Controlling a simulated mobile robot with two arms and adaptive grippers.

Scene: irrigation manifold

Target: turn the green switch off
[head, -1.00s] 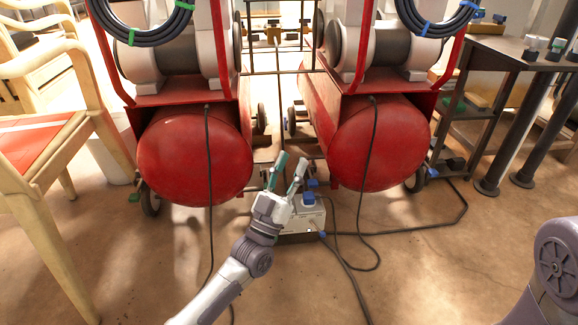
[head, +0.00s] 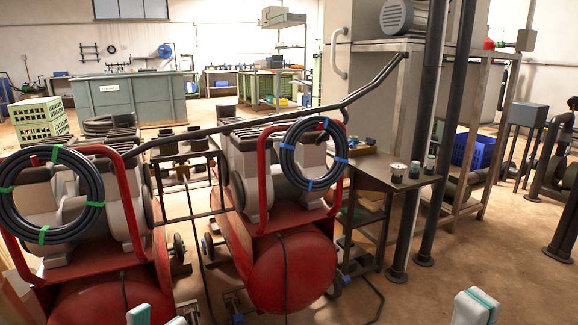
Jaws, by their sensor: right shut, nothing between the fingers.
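I cannot make out a green switch for certain in the head view. Small upright pieces with green parts (head: 430,164) stand on the dark side table (head: 385,182) right of centre, too small to identify. My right gripper (head: 475,306) shows at the bottom edge, right of centre; its pale fingertips with a teal pad are together and hold nothing. My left gripper (head: 159,316) shows only as two fingertips with a gap between them, at the bottom left in front of a red compressor. Neither gripper is seen touching anything.
Two red compressors with tanks (head: 292,272) and coiled hoses (head: 313,153) fill the left and centre. Dark posts (head: 408,215) rise right of the side table. Blue crates (head: 472,150) sit on a rack behind. Open floor (head: 480,250) lies at the right.

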